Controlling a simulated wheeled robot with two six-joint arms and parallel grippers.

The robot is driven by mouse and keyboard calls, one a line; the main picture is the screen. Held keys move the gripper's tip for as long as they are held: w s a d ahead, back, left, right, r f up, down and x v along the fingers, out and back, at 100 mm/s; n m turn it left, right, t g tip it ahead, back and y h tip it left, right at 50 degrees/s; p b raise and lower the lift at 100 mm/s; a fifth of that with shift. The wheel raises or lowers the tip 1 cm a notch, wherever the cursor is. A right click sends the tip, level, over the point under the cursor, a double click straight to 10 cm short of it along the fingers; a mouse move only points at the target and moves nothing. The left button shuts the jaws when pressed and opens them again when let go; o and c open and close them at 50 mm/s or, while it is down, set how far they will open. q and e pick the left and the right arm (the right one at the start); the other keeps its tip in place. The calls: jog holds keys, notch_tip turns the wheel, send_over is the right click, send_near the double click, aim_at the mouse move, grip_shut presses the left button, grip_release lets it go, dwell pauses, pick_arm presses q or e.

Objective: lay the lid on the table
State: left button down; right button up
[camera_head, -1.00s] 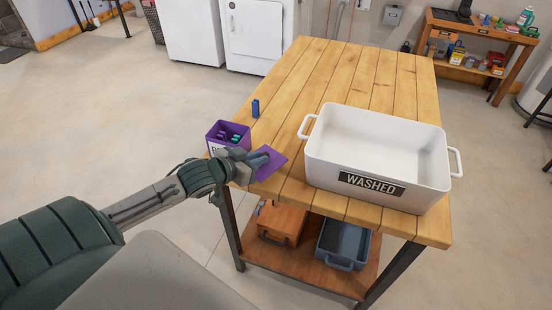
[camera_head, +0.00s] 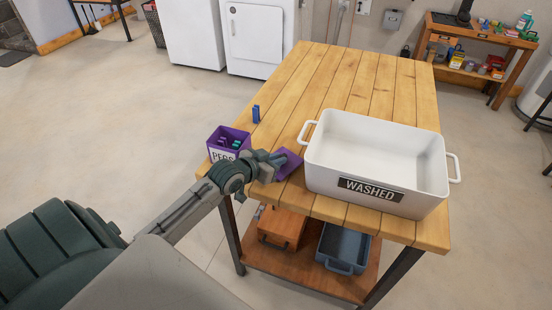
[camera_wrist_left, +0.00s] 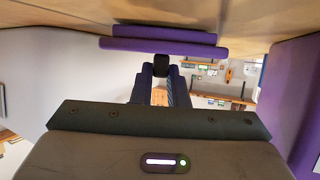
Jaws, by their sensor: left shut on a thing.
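The purple lid (camera_head: 291,165) is at the tip of my left gripper (camera_head: 277,159), between the peg box and the white tub. My left gripper is shut on it. In the left wrist view the lid (camera_wrist_left: 163,46) spans the space beyond the fingers (camera_wrist_left: 160,73), close to the wooden surface; I cannot tell if it touches. The table (camera_head: 345,75) has a light plank top. The purple box (camera_head: 240,155), labelled for pegs, stands open at the table's left edge with several pegs inside. My right gripper is not in view.
The white tub (camera_head: 420,195) marked "WASHED" stands on the right of the table and looks empty. A blue peg (camera_head: 256,113) stands behind the purple box. The back of the table is clear. An orange toolbox (camera_head: 281,229) and a blue-grey bin (camera_head: 343,247) sit on the lower shelf.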

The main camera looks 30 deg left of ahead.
pick_arm(q)
jog(key=shift+f, duration=0.15)
jog(key=c, duration=1.4)
grip_release()
jog(key=shift+s+r, duration=0.1)
jog(key=shift+r, duration=0.1)
jog(key=p+v, duration=0.1)
jog(key=v, duration=0.9)
jog(key=shift+s+a+r, duration=0.1)
jog(key=shift+r, duration=0.05)
jog(key=shift+s+r+p, duration=0.2)
jog(key=shift+s+p, duration=0.3)
jog(key=shift+s, duration=0.25)
